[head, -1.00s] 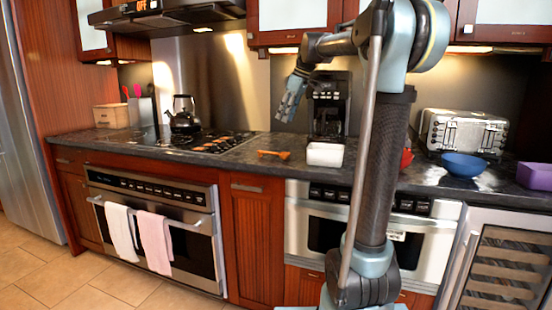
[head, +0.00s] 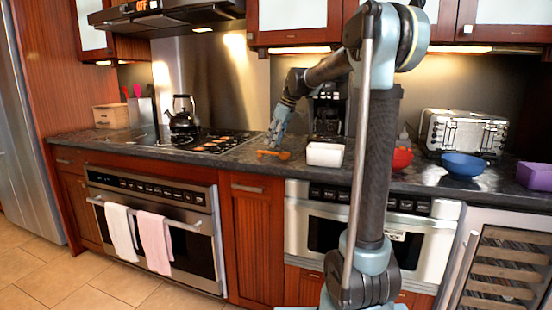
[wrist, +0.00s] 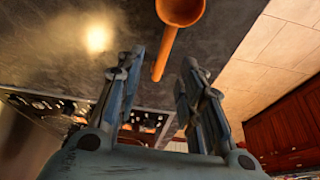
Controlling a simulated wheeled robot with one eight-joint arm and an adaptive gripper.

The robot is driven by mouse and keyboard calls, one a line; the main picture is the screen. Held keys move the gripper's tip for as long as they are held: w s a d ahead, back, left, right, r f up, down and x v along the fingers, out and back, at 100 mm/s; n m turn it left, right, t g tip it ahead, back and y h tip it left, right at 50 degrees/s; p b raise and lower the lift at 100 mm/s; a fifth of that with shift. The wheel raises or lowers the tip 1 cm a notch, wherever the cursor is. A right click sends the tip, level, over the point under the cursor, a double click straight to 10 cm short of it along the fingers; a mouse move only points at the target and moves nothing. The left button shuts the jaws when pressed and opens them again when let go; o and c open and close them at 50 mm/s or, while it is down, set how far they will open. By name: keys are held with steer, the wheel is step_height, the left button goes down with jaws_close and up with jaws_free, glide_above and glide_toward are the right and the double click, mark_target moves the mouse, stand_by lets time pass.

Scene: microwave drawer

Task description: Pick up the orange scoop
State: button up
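The orange scoop (head: 274,154) lies on the dark countertop (head: 232,160), between the cooktop and a white container. In the wrist view the scoop (wrist: 167,45) shows its round bowl at the top edge, and its handle points down toward the space between my fingers. My gripper (head: 273,142) is just above the scoop in the head view. In the wrist view my gripper (wrist: 160,68) is open, its two fingers apart with nothing between them. The handle's end appears just beyond the fingertips; I cannot tell the exact gap.
The white container (head: 325,154) stands close right of the scoop, with a coffee maker (head: 328,112) behind. The cooktop (head: 205,141) with a kettle (head: 183,115) is to the left.

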steer(key=shift+x, duration=2.65)
steer(key=shift+s+f, duration=0.1)
steer(key=shift+f, duration=0.05)
jaws_close()
